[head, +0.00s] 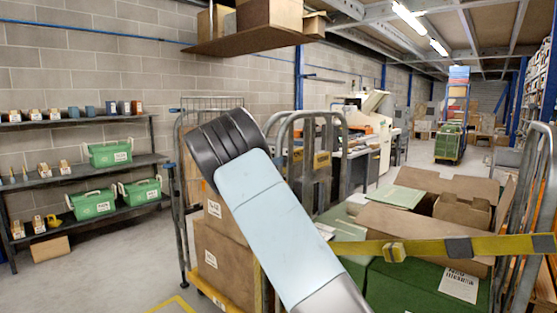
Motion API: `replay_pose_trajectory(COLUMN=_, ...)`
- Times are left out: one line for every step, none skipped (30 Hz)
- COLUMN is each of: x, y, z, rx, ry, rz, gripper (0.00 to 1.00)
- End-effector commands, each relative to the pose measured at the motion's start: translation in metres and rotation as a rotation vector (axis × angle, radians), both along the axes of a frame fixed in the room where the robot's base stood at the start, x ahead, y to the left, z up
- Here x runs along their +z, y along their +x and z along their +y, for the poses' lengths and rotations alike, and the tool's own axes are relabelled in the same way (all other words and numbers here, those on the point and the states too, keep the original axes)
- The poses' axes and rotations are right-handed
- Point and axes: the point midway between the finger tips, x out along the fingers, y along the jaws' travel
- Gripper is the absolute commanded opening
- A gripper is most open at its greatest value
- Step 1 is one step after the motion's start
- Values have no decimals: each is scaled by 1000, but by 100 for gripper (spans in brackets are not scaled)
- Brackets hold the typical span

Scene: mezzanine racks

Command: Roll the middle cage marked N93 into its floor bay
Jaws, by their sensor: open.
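Several wheeled roll cages stand close together in front of me. The left cage (177,190) has grey tubular sides and holds stacked cardboard boxes (220,253) on an orange-yellow base. Another grey cage frame (345,135) rises just behind my arm, and my arm hides much of it. At the right, a cage with a grey mesh side (525,215) holds green crates (400,285) and open cardboard boxes under a yellow strap. I cannot read N93 on any cage, nor tell which is the middle one. My arm crosses the centre; my gripper is not in view.
A yellow floor line (172,306) shows at the bottom left; the rest of its outline is hidden. Shelves (80,175) with green boxes stand along the left wall. A loaded overhead shelf (250,42) juts from the wall. Bare floor (105,265) lies between shelves and cages.

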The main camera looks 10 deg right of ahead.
Motion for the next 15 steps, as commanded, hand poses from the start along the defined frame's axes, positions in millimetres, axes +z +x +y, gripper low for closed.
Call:
replay_pose_trajectory(x=0, y=5, z=-8, rx=-2, ry=0, rz=0, gripper=57)
replay_pose_trajectory(x=0, y=8, z=-12, rx=-1, ry=0, rz=0, gripper=57)
replay_pose_trajectory(x=0, y=11, z=-16, rx=-2, ry=0, rz=0, gripper=57)
replay_pose_trajectory(x=0, y=13, z=-19, rx=-2, ry=0, rz=0, gripper=57)
replay_pose_trajectory(x=0, y=15, z=-22, rx=-2, ry=0, rz=0, gripper=57)
replay_pose_trajectory(x=0, y=18, z=-25, rx=-1, ry=0, rz=0, gripper=57)
replay_pose_trajectory(x=0, y=19, z=-27, rx=-1, ry=0, rz=0, gripper=57)
replay_pose_trajectory(x=0, y=21, z=-29, rx=-1, ry=0, rz=0, gripper=57)
replay_pose_trajectory(x=0, y=22, z=-31, rx=-1, ry=1, rz=1, gripper=57)
replay_pose_trajectory(x=0, y=23, z=-33, rx=-1, ry=1, rz=1, gripper=57)
replay_pose_trajectory(x=0, y=24, z=-34, rx=-1, ry=1, rz=1, gripper=57)
replay_pose_trajectory(x=0, y=25, z=-35, rx=-1, ry=1, rz=1, gripper=57)
replay_pose_trajectory(x=0, y=25, z=-35, rx=-1, ry=1, rz=1, gripper=57)
replay_pose_trajectory(x=0, y=25, z=-36, rx=-1, ry=1, rz=1, gripper=57)
replay_pose_trajectory(x=0, y=25, z=-36, rx=-1, ry=1, rz=1, gripper=57)
